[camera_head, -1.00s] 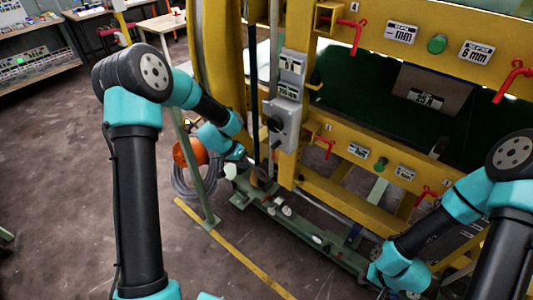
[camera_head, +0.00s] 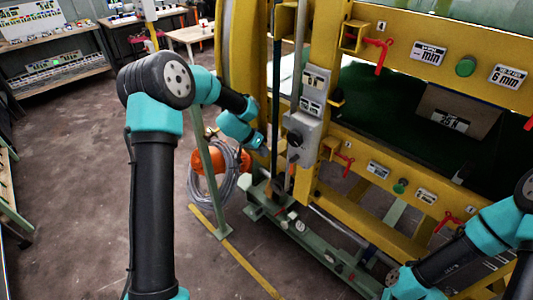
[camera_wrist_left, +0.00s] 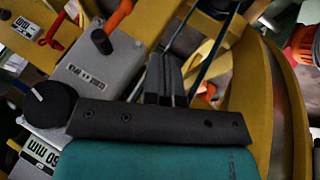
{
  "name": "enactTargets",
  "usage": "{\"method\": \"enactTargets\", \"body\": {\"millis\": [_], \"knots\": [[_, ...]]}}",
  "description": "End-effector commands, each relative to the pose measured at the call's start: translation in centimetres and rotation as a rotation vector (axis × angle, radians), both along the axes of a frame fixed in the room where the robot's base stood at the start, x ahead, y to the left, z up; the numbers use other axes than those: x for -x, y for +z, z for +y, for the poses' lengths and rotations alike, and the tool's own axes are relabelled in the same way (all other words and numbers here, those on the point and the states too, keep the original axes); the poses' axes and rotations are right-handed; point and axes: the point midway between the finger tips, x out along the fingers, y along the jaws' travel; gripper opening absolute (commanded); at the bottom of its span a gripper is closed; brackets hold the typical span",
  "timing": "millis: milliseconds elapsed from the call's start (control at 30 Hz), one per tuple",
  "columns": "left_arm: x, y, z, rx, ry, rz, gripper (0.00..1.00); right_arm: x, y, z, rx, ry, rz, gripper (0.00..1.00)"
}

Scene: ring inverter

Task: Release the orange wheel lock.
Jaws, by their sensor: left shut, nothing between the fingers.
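I cannot single out the orange wheel lock with certainty. In the left wrist view an orange-red lever (camera_wrist_left: 119,15) stands near a black knob on a grey box. A rounded orange body (camera_wrist_left: 302,45) shows at the right edge of that view. In the head view an orange body (camera_head: 237,160) sits low behind a coiled grey hose. My left gripper (camera_head: 262,148) is left of the grey control box, near the yellow frame. Its dark fingers (camera_wrist_left: 166,80) are shut and empty in the wrist view. My right wrist is at the lower right; its fingers are not visible.
The yellow frame carries a grey control box (camera_head: 303,135), red levers (camera_head: 378,54) and green knobs (camera_head: 466,66). A green base rail (camera_head: 315,243) runs along the floor. A yellow strip (camera_head: 235,252) lies at left.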

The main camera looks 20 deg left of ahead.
Motion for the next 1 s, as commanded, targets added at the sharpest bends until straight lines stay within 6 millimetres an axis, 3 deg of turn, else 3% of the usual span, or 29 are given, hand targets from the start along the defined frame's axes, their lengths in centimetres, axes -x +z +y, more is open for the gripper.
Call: {"method": "enactTargets", "body": {"millis": [500,733,1000], "knots": [[-2.4,-6.8,-4.7,0.001,-0.001,0.001,0.00,0.0,0.0,0.0,0.000,0.000,0.000,0.26],[-1.7,-6.5,-7.6,-0.001,-0.002,-0.001,0.00,0.0,0.0,0.0,0.000,0.000,0.000,0.26],[-1.6,-6.5,-8.3,-0.001,0.000,0.000,0.00,0.0,0.0,0.0,0.000,0.000,0.000,0.26]]}}
